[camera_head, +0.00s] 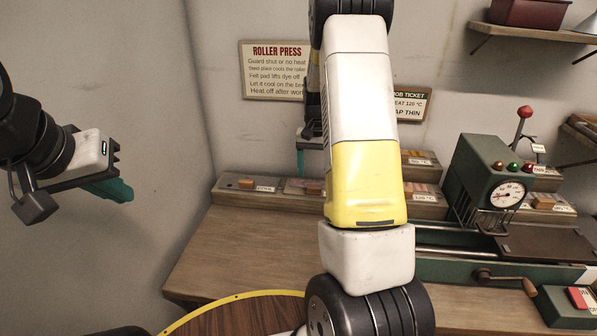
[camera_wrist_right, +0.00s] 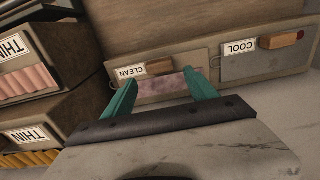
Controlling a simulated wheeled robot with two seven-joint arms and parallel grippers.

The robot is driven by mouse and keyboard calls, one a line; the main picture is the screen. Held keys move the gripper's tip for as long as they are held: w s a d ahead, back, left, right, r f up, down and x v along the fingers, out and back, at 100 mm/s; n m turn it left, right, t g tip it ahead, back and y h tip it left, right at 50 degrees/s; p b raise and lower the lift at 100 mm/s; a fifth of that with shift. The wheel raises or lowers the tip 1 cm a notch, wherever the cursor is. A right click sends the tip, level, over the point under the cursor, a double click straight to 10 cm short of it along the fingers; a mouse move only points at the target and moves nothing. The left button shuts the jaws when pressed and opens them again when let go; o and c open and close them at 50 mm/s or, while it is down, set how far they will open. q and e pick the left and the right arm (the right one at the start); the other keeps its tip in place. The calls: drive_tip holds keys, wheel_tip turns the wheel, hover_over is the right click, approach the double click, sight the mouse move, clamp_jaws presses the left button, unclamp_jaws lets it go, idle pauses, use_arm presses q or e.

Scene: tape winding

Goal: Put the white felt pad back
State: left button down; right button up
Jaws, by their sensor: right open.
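My right gripper (camera_wrist_right: 160,80) is open, with its teal fingertips at the spot labelled CLEAN on the back bench ledge. A flat, mottled pale-pinkish pad (camera_wrist_right: 160,89) shows between the fingertips; I cannot tell whether it is the white felt pad, or whether the fingers touch it. A wooden block (camera_wrist_right: 160,67) is just behind it. In the head view, one teal fingertip of this gripper (camera_head: 301,162) hangs above the ledge, and my right arm hides the rest. My left gripper (camera_head: 112,188) is at the far left by the wall, away from the bench; its finger gap is not clear.
The COOL spot (camera_wrist_right: 255,66), with its own wooden block (camera_wrist_right: 283,40), is beside the CLEAN spot. Bins labelled THIN (camera_wrist_right: 25,90) stand at the wrist view's left. The green roller press (camera_head: 492,185) stands on the bench at right. The bench's left part (camera_head: 225,240) is clear.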

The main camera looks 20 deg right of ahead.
sight(314, 185)
drive_tip(key=s+a+r+n+t, duration=0.1)
drive_tip(key=s+a+r, duration=0.15)
drive_tip(key=r, duration=0.35)
drive_tip(key=s+a+r+t+y, duration=0.1)
drive_tip(key=s+a+r, duration=0.1)
drive_tip(key=s+r, duration=0.3)
drive_tip(key=s+a+r+n+t, duration=0.1)
drive_tip(key=s+a+r, duration=0.2)
drive_tip(key=r, duration=0.5)
drive_tip(key=s+a+n+t, duration=0.1)
drive_tip(key=s+a, duration=0.1)
drive_tip(key=s, duration=0.3)
drive_tip(key=s+a+r+n+t, duration=0.1)
drive_tip(key=s+a, duration=0.1)
drive_tip(key=s, duration=0.3)
drive_tip(key=s+a+r+n+t+y, duration=0.1)
drive_tip(key=s+a, duration=0.2)
drive_tip(key=s, duration=0.3)
drive_tip(key=shift+r+n, duration=0.15)
drive_tip(key=shift+n, duration=0.25)
drive_tip(key=shift+s, duration=0.1)
